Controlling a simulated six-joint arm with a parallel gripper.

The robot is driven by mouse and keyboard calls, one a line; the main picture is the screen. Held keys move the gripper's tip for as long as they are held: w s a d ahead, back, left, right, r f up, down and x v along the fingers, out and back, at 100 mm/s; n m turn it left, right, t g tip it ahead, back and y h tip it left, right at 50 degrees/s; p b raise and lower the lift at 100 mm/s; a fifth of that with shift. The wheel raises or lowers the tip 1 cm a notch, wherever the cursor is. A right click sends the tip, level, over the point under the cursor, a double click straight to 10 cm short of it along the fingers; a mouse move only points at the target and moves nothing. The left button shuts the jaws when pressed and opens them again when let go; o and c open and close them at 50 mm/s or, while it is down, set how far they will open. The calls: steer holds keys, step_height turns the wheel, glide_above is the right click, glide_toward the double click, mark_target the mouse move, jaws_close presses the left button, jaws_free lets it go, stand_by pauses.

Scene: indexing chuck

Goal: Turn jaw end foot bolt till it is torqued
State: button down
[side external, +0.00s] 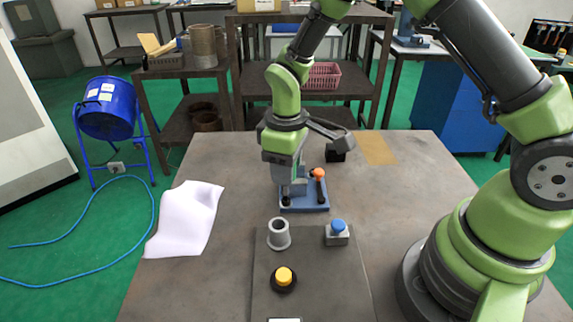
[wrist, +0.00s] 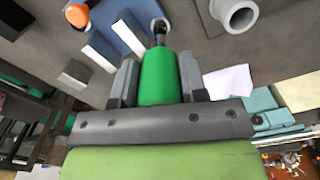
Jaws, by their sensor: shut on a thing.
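My gripper (wrist: 158,82) is shut on the green handle of a driver (wrist: 160,75), which stands out between the two grey fingers. The driver's dark tip points at the edge of the blue chuck base (wrist: 122,14); the bolt head under it is hidden or too small to tell. In the side view my gripper (side external: 287,180) is low over the left part of the blue base (side external: 308,207). A dark foot bolt (side external: 321,198) shows at the right front of the base. An orange ball knob (side external: 318,173) stands on the fixture and also shows in the wrist view (wrist: 78,15).
In front of the base stand a grey ring (side external: 278,234), a blue button on a grey box (side external: 338,232) and a yellow button (side external: 284,276). A small black block (side external: 336,156) is behind. White paper (side external: 187,220) lies at left. The table's right middle is clear.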

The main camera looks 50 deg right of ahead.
steer(key=m, duration=0.2)
steer(key=shift+m, duration=0.3)
steer(key=shift+n, duration=0.4)
steer(key=shift+r, duration=0.8)
